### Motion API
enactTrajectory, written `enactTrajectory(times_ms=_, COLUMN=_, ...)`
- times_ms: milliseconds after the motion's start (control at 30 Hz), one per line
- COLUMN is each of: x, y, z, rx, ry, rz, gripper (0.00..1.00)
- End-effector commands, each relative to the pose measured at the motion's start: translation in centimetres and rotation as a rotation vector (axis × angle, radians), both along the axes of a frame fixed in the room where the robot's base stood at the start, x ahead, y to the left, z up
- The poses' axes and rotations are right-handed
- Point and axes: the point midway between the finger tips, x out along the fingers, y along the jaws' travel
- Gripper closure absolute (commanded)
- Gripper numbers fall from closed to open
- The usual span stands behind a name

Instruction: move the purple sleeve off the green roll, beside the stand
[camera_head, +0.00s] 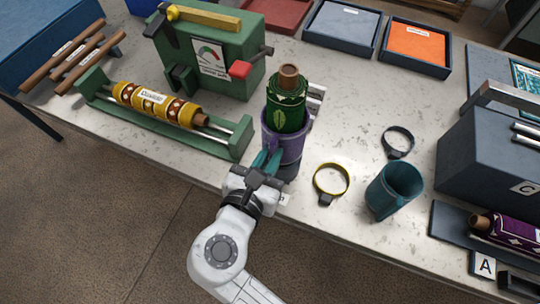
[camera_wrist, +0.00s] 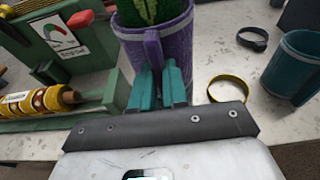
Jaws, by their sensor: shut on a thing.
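The green roll (camera_head: 286,113) stands upright with a brown core at its top and a leaf mark on its side. The purple sleeve (camera_head: 291,148) is around the lower part of the roll; it also shows in the wrist view (camera_wrist: 174,47). A dark stand base shows just below the sleeve; most of the stand is hidden. My gripper (camera_head: 270,160) is at the near side of the sleeve, its teal fingers shut on the sleeve's upright purple handle (camera_wrist: 153,50). The fingertips also show in the wrist view (camera_wrist: 158,84).
A yellow ring (camera_head: 331,180), a dark ring (camera_head: 398,142) and a teal sleeve (camera_head: 394,188) lie or stand to the right. A green machine (camera_head: 208,50) and a cradle with a yellow roll (camera_head: 160,104) are at left. Bare tabletop (camera_head: 345,110) lies behind the rings.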

Motion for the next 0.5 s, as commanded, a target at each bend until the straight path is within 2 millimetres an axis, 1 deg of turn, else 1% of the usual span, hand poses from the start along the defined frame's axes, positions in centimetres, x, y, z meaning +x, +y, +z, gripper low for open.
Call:
enactTrajectory(times_ms=33, x=0.0, y=0.0, z=0.5, rx=0.002, ry=-0.002, rz=0.0, gripper=1.0)
enactTrajectory(times_ms=500, x=0.0, y=0.1, z=3.4, rx=0.001, ry=0.0, rz=0.002, gripper=1.0)
